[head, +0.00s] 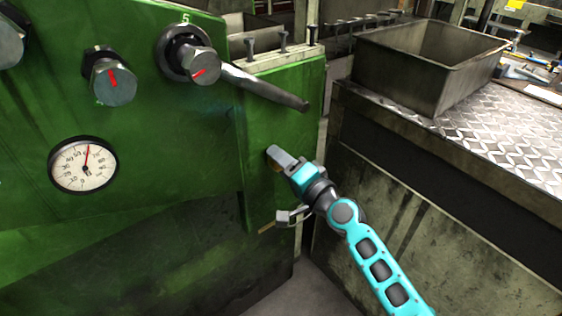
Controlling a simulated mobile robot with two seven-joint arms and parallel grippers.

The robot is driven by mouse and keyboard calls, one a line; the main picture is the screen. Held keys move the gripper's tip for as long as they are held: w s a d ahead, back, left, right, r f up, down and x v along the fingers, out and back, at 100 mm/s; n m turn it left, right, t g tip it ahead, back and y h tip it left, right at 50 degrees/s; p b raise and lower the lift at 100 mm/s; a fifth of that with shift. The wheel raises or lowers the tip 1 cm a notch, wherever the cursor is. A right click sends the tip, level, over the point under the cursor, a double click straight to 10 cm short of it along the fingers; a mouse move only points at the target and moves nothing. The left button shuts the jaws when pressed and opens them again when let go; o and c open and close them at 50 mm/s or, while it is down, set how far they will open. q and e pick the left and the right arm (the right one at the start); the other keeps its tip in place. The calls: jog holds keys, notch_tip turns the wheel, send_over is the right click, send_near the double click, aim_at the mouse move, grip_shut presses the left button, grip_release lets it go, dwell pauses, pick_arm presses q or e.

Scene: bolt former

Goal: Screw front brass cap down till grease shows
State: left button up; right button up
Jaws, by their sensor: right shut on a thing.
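The green machine (190,190) fills the left side of the head view. My right gripper (276,158) reaches in from the lower right and is at the machine's front face near its right edge. Its fingers are shut on the front brass cap (275,167). Only a small brassy patch of the cap shows beside the fingers; the rest is hidden. No grease can be made out there. My left gripper is not in view.
A lever (265,86) slopes down above my right gripper. A dial gauge (83,165) and a hex-headed knob (113,82) are at left. A metal bin (400,80) stands on the tread-plate bench (500,150) at right. A gap separates the bench from the machine.

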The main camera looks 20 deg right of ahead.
jog(key=shift+w+d+r, duration=0.15)
jog(key=shift+d+r, duration=0.1)
jog(key=shift+r, duration=0.1)
jog(key=o, duration=0.8)
jog(key=shift+o, duration=1.3)
jog(key=shift+a+f, duration=0.1)
jog(key=shift+f, duration=0.15)
jog(key=shift+s, duration=0.2)
jog(key=b+v, duration=0.1)
jog(key=v, duration=1.1)
jog(key=shift+s+b, duration=0.3)
